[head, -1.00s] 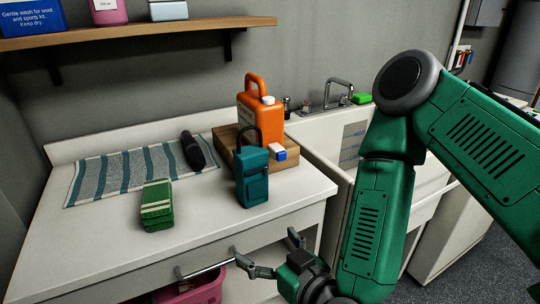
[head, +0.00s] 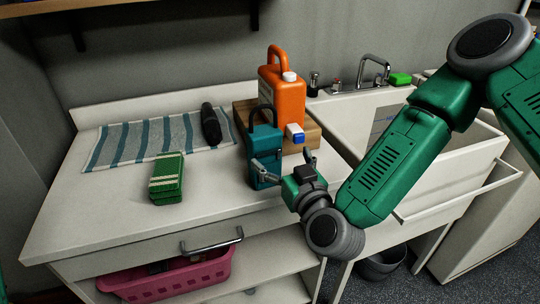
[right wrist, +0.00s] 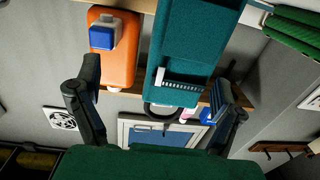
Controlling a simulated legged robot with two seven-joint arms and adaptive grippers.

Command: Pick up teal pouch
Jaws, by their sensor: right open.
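The teal pouch (head: 262,142) stands upright on the white counter, with a dark loop handle on top. My right gripper (head: 286,164) is open and empty at the pouch's front right side. One finger overlaps the pouch's lower front in the head view, and I cannot tell whether it touches. In the right wrist view the pouch (right wrist: 195,45) shows between and beyond the open fingers of the right gripper (right wrist: 155,78), nearer the right finger. My left gripper is out of view.
An orange jug (head: 287,100) and a small white-and-blue item (head: 295,133) are close behind the pouch, by a wooden block (head: 243,112). Green sponges (head: 166,180), a striped towel (head: 140,142) and a dark roll (head: 211,124) lie left. A drawer handle (head: 213,243) projects below the counter.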

